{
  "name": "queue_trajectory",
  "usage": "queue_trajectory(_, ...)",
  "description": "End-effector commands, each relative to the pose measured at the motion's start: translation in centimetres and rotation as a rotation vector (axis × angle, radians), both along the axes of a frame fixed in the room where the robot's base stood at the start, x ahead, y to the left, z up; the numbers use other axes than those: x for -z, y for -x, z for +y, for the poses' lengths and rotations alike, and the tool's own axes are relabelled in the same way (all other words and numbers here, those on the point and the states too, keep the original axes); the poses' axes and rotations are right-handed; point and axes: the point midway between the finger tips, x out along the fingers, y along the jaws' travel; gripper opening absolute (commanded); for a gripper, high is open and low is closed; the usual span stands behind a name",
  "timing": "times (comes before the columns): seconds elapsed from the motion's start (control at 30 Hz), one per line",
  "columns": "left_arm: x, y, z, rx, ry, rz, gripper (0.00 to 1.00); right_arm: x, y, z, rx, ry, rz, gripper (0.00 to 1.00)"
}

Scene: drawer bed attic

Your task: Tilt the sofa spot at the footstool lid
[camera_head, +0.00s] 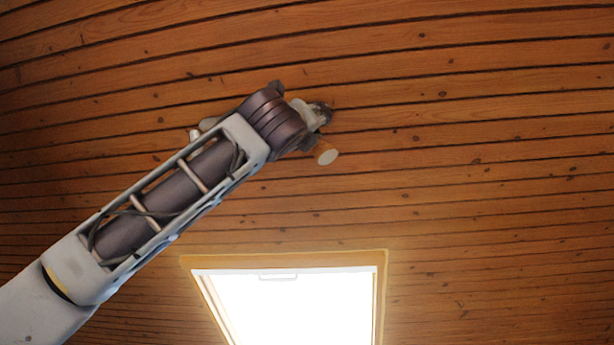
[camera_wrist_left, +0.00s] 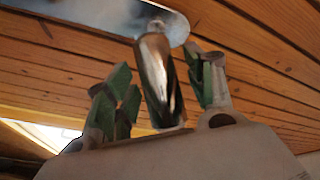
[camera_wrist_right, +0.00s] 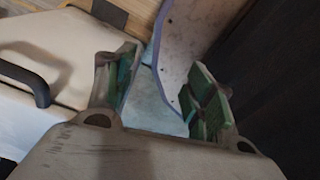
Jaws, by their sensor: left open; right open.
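A shiny metal spot (camera_wrist_left: 158,80) hangs from a rounded chrome mount (camera_wrist_left: 95,15) in the left wrist view. My left gripper (camera_wrist_left: 163,70) is open, with its green-padded fingers on either side of the spot; I cannot tell if either touches it. In the head view my left gripper (camera_head: 312,115) is up against the wood boarding, partly hidden by its own wrist. A small cylinder with a pale round face (camera_head: 327,157) shows just below it. My right gripper (camera_wrist_right: 164,90) is open, seen only in its wrist view. I cannot make out the footstool lid.
Wooden boarding (camera_head: 480,130) spans the head view. A bright skylight (camera_head: 295,305) with a wooden frame lies below my left arm. In the right wrist view, a pale speckled curved panel (camera_wrist_right: 185,45) reaches between the fingers, and a dark surface (camera_wrist_right: 285,90) lies at the right.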

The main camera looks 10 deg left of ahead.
Motion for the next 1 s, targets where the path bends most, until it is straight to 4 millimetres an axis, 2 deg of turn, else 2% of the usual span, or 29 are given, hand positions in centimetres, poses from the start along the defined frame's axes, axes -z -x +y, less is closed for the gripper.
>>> queue_trajectory(0.43, -0.29, -0.38, -0.04, -0.001, -0.001, 0.000, 0.54, -0.20, 0.01, -0.02, 0.000, 0.000, 0.000, 0.54)
queue_trajectory(0.87, -0.27, -0.39, -0.03, -0.001, 0.000, 0.000, 0.00, -0.19, 0.03, -0.10, -0.001, 0.001, 0.001, 0.54)
queue_trajectory(1.0, -0.27, -0.39, -0.03, -0.001, 0.000, 0.000, 0.00, -0.19, 0.03, -0.13, -0.001, 0.001, 0.001, 0.54)
